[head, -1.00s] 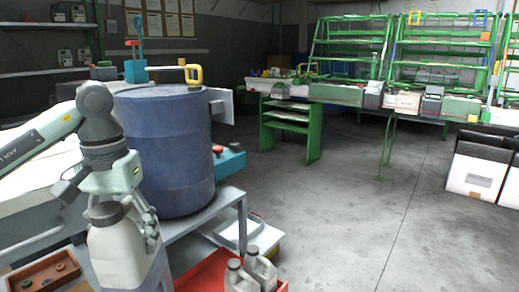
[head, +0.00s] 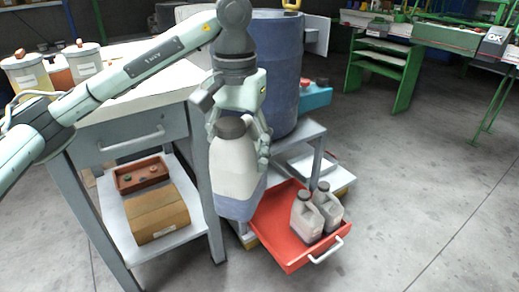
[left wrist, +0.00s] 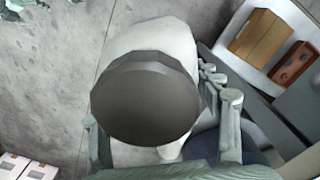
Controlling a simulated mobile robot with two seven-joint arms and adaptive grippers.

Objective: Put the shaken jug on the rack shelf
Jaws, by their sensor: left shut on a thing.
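A whitish jug (head: 235,160) with a dark grey cap and darker liquid in its lower part hangs upright in my left gripper (head: 240,128), centre-left in the head view. The fingers are shut around its upper part. In the left wrist view the round cap (left wrist: 146,100) fills the middle, with the pale jug body (left wrist: 150,35) behind it and a finger (left wrist: 232,115) to its right. A green shelf unit (head: 385,62) stands at the back right; I cannot tell whether it is the rack meant. My right gripper is not in view.
Two grey jugs (head: 306,218) stand in a red tray (head: 276,240) low beside the held jug. A blue drum (head: 275,75) is behind it. A grey table (head: 125,130) at left has a lower shelf with a cardboard box (head: 157,213). Floor at right is clear.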

